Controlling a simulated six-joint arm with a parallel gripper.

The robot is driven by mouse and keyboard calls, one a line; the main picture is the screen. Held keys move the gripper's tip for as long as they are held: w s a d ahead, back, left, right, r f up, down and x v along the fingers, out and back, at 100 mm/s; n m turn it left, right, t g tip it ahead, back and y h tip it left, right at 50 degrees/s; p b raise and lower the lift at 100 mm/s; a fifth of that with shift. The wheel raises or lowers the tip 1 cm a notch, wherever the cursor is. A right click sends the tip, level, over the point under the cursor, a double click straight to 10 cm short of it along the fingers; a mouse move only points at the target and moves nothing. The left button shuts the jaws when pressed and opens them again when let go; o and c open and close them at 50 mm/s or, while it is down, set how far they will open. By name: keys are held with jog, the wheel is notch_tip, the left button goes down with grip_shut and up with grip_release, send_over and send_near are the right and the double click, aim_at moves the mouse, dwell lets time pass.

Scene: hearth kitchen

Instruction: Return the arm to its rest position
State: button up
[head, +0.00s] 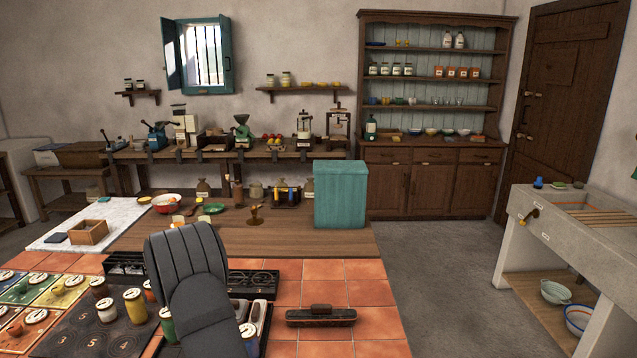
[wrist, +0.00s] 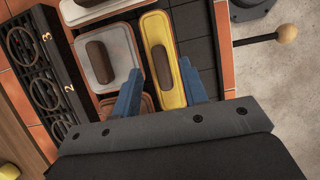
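My gripper (wrist: 159,70) shows in the wrist view with its two blue fingers spread apart. No object is visibly held between them. A yellow block with a brown handle (wrist: 153,28) lies beyond and between the fingertips; I cannot tell how far above it they are. In the head view my dark arm (head: 192,285) reaches over the tiled worktop (head: 375,322), and its fingers are hidden.
Grey and white handled blocks (wrist: 117,43) lie beside the yellow one. A black rack with numbered rings (wrist: 38,55) is at left. Jars stand on a dark numbered board (head: 85,335). A dark handled brush-like block (head: 320,318) lies on tiles. A teal box (head: 340,195) stands behind.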

notch_tip(320, 180, down, 3)
jog(key=shift+a+f, duration=0.1)
jog(key=shift+f, duration=0.05)
jog(key=v, duration=1.2)
jog(key=x, duration=1.2)
notch_tip(320, 180, up, 18)
jog(key=w+d+f, duration=0.1)
jog(key=d+f, duration=0.1)
jog(key=d, duration=0.9)
jog(key=w+d+f, duration=0.1)
jog(key=d+f, duration=0.1)
jog(key=d, duration=0.8)
jog(key=s+d+f, duration=0.2)
jog(key=s+d, duration=0.2)
jog(key=d, duration=0.5)
jog(key=s+d+f, duration=0.2)
jog(key=s+d, duration=0.1)
jog(key=d, duration=0.6)
jog(key=w+a+f, duration=0.3)
jog(key=a, duration=0.2)
jog(key=shift+a+f, duration=0.15)
jog(key=shift+a, duration=0.1)
